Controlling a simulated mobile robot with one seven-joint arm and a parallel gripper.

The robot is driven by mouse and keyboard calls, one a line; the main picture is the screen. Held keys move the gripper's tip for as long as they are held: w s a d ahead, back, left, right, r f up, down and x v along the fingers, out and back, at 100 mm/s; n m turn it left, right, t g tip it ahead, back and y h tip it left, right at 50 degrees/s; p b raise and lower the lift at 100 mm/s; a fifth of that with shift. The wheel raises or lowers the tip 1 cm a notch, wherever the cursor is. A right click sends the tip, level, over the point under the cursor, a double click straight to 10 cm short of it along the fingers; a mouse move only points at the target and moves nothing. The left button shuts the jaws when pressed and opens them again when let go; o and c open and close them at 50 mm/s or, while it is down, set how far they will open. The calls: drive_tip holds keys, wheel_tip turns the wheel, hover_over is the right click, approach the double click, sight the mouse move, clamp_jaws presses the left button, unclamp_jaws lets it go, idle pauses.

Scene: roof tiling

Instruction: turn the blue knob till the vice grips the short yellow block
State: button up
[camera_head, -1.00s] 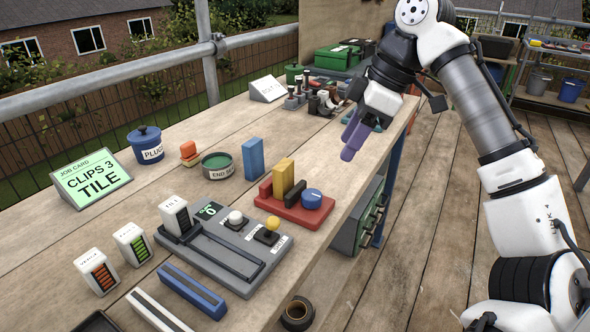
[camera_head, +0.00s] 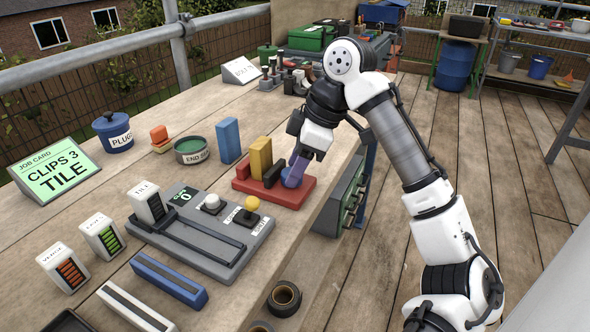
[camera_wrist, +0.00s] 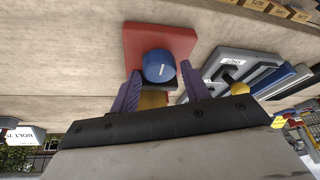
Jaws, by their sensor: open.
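The vice is a red base (camera_head: 298,195) on the bench, with a short yellow block (camera_head: 261,157) standing upright between its red jaw and a black jaw (camera_head: 273,173). I cannot tell whether the jaws touch the block. The blue knob (camera_head: 291,178) is at the vice's right end, partly hidden by my gripper (camera_head: 297,168). In the wrist view the knob (camera_wrist: 158,66) shows a white mark and lies between the two open purple fingers (camera_wrist: 162,80), with gaps at its sides. The yellow block (camera_wrist: 153,100) is mostly hidden there behind my gripper.
A taller blue block (camera_head: 228,140) stands behind the vice. A grey slotted unit (camera_head: 190,240) with white and yellow buttons sits in front of it. The bench edge is close to the vice's right, with a green drawer unit (camera_head: 345,200) below.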

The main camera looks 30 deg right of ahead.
drive_tip(key=shift+w+a+f, duration=0.15)
drive_tip(key=shift+f, duration=0.25)
drive_tip(key=shift+c, duration=0.3)
drive_tip(key=c, duration=0.6)
drive_tip(key=shift+c, duration=0.2)
drive_tip(key=m+t+h+p, duration=0.1)
drive_tip(key=m+p, duration=0.2)
drive_tip(key=m, duration=0.1)
drive_tip(key=shift+r+p, duration=0.2)
drive_tip(key=shift+p, duration=0.1)
drive_tip(key=m+p, duration=0.1)
drive_tip(key=m, duration=0.1)
drive_tip(key=m+h+p, duration=0.1)
drive_tip(key=m, duration=0.1)
drive_tip(key=shift+s+a+h+p, duration=0.15)
drive_tip(key=shift+s+h+p, duration=0.05)
drive_tip(key=shift+h+p, duration=0.1)
drive_tip(key=shift+f+m+t+p, duration=0.15)
drive_tip(key=shift+m+t+p, duration=0.2)
drive_tip(key=shift+m, duration=0.25)
drive_tip(key=shift+h, duration=0.3)
